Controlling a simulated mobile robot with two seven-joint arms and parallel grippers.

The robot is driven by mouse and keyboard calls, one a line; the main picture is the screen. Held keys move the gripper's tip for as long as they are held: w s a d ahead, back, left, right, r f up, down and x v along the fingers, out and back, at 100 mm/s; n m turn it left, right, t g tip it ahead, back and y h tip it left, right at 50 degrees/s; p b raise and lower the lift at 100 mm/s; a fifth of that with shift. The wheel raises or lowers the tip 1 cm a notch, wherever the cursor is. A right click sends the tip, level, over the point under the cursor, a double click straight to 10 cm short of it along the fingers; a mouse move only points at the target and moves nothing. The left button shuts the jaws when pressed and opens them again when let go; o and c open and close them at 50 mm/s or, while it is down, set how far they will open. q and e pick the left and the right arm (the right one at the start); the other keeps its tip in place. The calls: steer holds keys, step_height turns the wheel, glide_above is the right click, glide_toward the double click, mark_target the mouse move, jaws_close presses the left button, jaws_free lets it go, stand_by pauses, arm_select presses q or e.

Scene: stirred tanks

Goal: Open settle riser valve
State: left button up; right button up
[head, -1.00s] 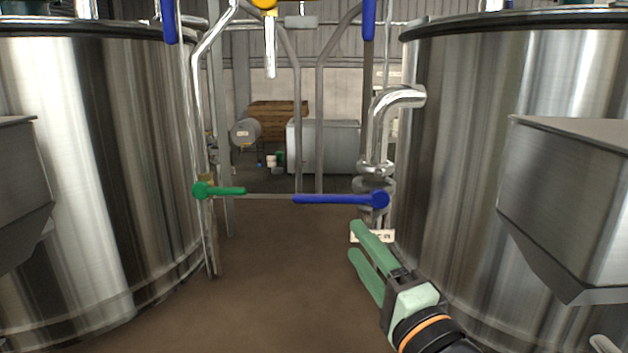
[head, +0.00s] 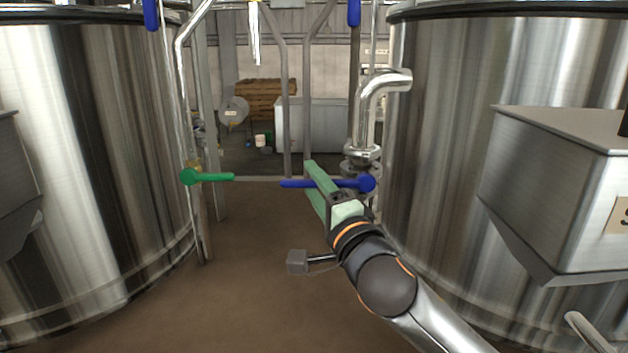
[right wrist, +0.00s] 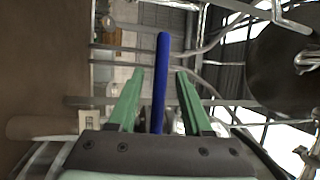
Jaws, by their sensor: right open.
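A blue valve lever (head: 294,184) lies level across the gap, its hub (head: 367,183) at the riser pipe beside the right tank. My right gripper (head: 312,181) is at this lever and hides part of its middle. In the right wrist view the blue lever (right wrist: 161,75) runs between the two green fingers, with a gap on each side. My right gripper (right wrist: 158,85) is open around it and not closed on it. A green valve lever (head: 212,177) lies level on the left pipe. No readable label marks the valve. My left gripper is out of view.
Large steel tanks stand left (head: 90,160) and right (head: 440,150), with steel boxes on their fronts. Blue handles hang at the top left (head: 150,14) and top right (head: 354,12). Brown floor (head: 250,240) between the tanks is clear.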

steer(key=shift+w+a, duration=0.1)
steer(key=shift+w, duration=0.15)
steer(key=shift+c, duration=0.4)
jaws_close()
stand_by(0.9)
